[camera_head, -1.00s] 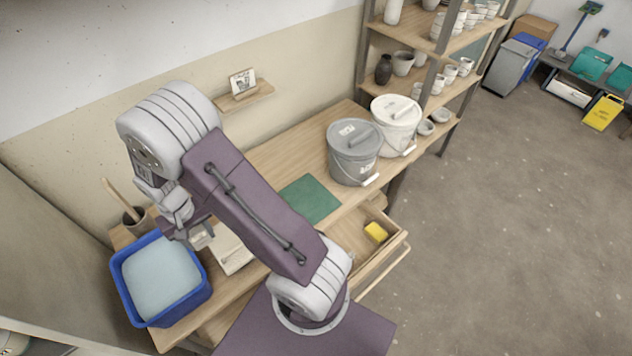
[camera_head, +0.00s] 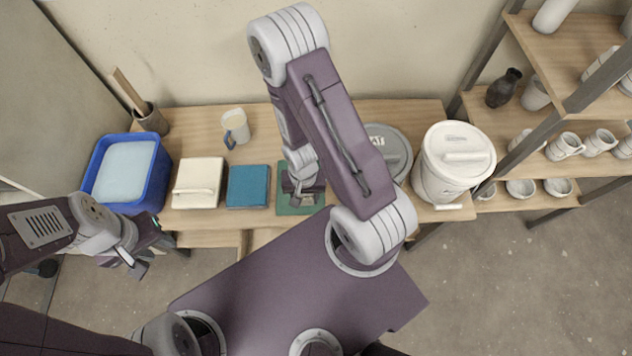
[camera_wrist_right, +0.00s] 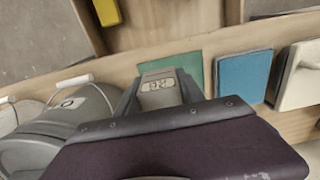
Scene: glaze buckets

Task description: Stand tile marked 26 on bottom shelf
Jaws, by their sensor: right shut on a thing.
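A small grey tile (camera_wrist_right: 160,88) with a pale label is in the right wrist view. The label looks like 26, seen upside down. My right gripper (camera_head: 303,196) is shut on this tile, above the green mat (camera_head: 287,206) on the bench. The gripper and arm hide most of the tile in the head view. The rack's bottom shelf (camera_head: 500,202) is at the right and holds several small bowls. My left gripper (camera_head: 129,264) is at the lower left, apart from the bench things; its finger gap is unclear.
A grey bucket (camera_head: 393,146) and a white lidded bucket (camera_head: 452,166) stand between my right arm and the rack. A blue tub (camera_head: 103,150), cream block (camera_head: 198,183), blue block (camera_head: 248,187) and mug (camera_head: 235,127) are left. A yellow block (camera_wrist_right: 106,11) lies in the open drawer.

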